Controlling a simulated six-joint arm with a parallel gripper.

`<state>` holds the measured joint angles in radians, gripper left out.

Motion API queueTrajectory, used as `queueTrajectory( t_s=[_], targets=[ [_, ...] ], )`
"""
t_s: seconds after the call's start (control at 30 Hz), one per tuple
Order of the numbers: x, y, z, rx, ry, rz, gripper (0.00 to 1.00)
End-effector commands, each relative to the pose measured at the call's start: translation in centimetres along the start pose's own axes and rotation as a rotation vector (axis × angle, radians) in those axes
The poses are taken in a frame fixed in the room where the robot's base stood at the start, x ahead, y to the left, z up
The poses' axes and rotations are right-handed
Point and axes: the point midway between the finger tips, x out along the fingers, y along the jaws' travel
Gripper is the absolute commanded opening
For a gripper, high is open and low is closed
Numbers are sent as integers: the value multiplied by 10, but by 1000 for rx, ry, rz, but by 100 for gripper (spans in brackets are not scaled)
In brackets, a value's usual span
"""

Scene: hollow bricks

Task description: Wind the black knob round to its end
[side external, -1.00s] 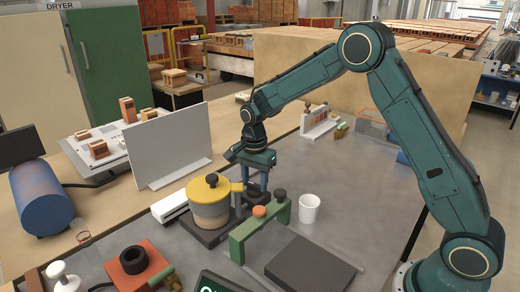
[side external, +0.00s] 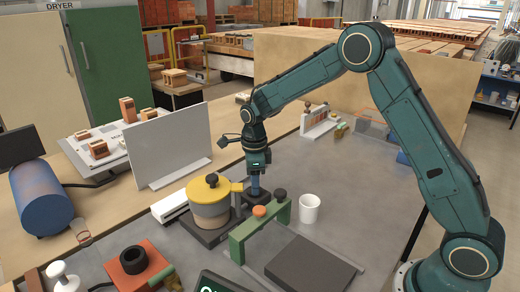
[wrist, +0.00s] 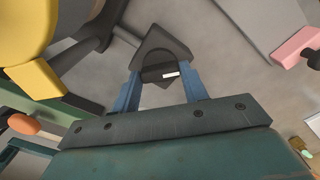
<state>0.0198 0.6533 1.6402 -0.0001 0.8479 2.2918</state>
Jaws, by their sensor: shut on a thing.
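The black knob (wrist: 158,72) shows in the wrist view between my gripper's two blue fingers, with a short white mark on its top. It sits on a dark angular base (wrist: 160,42). My gripper (wrist: 160,88) is shut on the knob from above. In the side view my gripper (side external: 255,192) points straight down beside the yellow-lidded pot, with its fingers seen nearly edge-on. The knob is mostly hidden there by the fingers.
The yellow-lidded pot (side external: 208,208) stands close on the left. A white cup (side external: 309,208) is to the right. A grey upright panel (side external: 172,147) stands behind.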

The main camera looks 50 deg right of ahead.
Motion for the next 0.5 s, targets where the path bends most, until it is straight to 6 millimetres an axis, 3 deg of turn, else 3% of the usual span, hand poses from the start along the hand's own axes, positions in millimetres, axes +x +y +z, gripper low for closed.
queueTrajectory(
  t_s=[0.5],
  targets=[
    [-1,-1,0,470,-2,-3,21]
  ],
)
